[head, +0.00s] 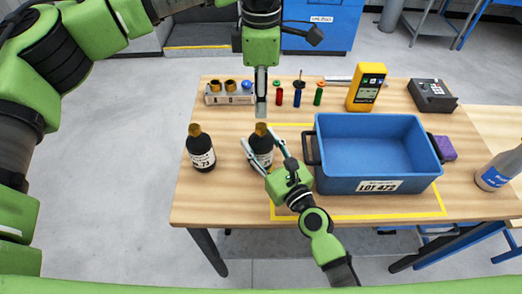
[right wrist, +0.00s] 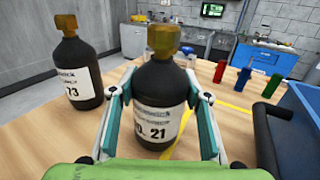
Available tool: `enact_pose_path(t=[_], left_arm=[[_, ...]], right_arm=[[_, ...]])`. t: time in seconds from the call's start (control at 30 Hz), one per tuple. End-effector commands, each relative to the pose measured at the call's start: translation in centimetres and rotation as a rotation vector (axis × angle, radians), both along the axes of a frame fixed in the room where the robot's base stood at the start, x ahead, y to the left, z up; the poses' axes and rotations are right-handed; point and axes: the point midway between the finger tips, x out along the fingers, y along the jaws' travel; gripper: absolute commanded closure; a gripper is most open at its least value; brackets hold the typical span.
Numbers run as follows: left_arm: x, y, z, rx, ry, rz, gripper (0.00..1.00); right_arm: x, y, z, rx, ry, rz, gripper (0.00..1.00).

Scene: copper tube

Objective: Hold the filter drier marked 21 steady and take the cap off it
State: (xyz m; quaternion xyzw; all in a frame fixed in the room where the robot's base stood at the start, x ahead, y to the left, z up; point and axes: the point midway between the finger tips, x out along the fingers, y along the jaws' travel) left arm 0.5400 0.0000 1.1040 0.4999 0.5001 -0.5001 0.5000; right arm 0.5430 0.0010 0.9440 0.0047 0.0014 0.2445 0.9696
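The filter drier marked 21 (right wrist: 158,105) is a dark bottle with a white label and a brass-coloured cap (right wrist: 164,40). It stands upright on the table; in the head view it (head: 262,150) is partly hidden by my right gripper. My right gripper (head: 258,137) has its fingers on either side of the body, below the cap; in the right wrist view a narrow gap shows beside the left finger (right wrist: 160,75). My left gripper (head: 262,112) points down just above the cap (head: 261,130), apart from it. Its fingers are seen edge-on, so their opening is hidden.
Another capped drier, marked 73 (head: 201,150), stands to the left. A blue crate (head: 375,187) labelled LOT 472 is close on the right. Behind are a holder with brass parts (head: 229,98), several coloured cylinders (head: 298,95) and a yellow meter (head: 366,87). The table's front left is clear.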

Motion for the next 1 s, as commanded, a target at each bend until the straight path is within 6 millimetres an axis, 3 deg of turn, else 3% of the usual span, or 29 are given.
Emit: enact_pose_path(t=[0.03, 0.1, 0.17, 0.33, 0.47, 1.0], left_arm=[[0.0, -0.01, 0.0, 0.0, 0.0, 0.0, 0.65], [0.0, -0.01, 0.0, 0.0, 0.0, 0.0, 0.65], [0.0, -0.01, 0.0, 0.0, 0.0, 0.0, 0.65], [0.0, -0.01, 0.0, 0.0, 0.0, -0.059, 0.65], [0.0, 0.0, -0.01, 0.0, 0.0, -0.215, 0.65], [-0.02, -0.01, -0.01, -0.001, 0.001, -1.241, 0.65]], right_arm=[[-0.01, -0.03, -0.02, -0.001, 0.0, 0.0, 0.74], [-0.01, -0.03, -0.02, -0.001, 0.0, -0.001, 0.92], [-0.01, -0.04, -0.02, 0.0, 0.0, -0.001, 1.0], [-0.02, -0.05, -0.03, 0.0, 0.0, -0.001, 1.0], [-0.02, -0.05, -0.03, 0.0, 0.0, -0.001, 1.0], [-0.03, -0.06, -0.05, 0.0, 0.001, -0.001, 1.0]])
